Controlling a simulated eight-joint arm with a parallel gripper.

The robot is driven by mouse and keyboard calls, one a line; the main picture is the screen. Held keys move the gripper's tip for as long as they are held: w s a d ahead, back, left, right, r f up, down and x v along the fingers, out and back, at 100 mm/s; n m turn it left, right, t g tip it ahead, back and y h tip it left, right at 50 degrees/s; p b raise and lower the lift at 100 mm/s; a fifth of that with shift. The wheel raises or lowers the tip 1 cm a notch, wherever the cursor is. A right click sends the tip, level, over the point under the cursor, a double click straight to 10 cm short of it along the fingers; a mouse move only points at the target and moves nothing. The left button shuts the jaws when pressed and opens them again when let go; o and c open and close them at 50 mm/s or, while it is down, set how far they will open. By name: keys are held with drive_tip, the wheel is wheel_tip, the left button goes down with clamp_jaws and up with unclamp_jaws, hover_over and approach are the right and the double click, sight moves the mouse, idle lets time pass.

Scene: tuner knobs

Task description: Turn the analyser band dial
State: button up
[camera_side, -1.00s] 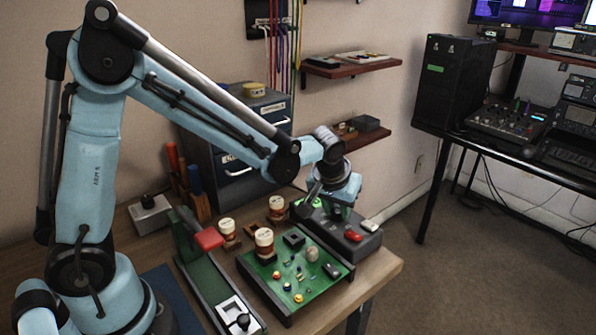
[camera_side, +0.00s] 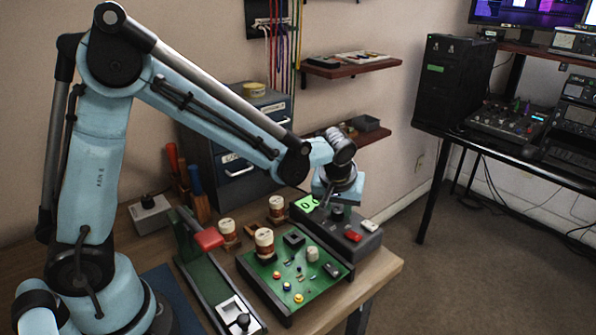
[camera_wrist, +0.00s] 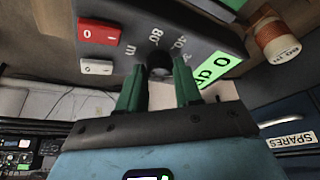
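The analyser is a dark grey box (camera_side: 362,246) at the right rear of the bench. A dark round dial (camera_wrist: 159,66) is on its face, with labels "80 m" and "40" beside it in the wrist view. My gripper (camera_wrist: 157,70) has green fingers, one on each side of the dial, with gaps visible between fingers and dial. It is open. In the side view my gripper (camera_side: 337,205) points down over the box, and its fingers are hard to make out there. I cannot tell whether the fingertips reach down around the dial.
A red switch (camera_wrist: 100,34) and a white switch (camera_wrist: 96,67) are on the box, with a bright green label (camera_wrist: 217,68) opposite. A green board (camera_side: 290,272) with small parts and labelled coils (camera_side: 264,242) stand nearby. A red-handled fixture (camera_side: 208,238) is further left.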

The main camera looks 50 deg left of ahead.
drive_tip(key=o, duration=0.3)
drive_tip(key=v, duration=1.2)
drive_tip(key=shift+s, duration=0.1)
drive_tip(key=s+a+f+m+t+h, duration=0.1)
drive_tip(key=s+a+m, duration=0.1)
drive_tip(key=s, duration=0.4)
drive_tip(key=s+a+f+m+t+h, duration=0.1)
drive_tip(key=s+a+m+t, duration=0.1)
drive_tip(key=s+m, duration=0.3)
drive_tip(key=shift+s+a+f+t+h, duration=0.3)
drive_tip(key=shift+s+a+f, duration=0.05)
drive_tip(key=shift+a, duration=0.2)
drive_tip(key=shift+o, duration=0.3)
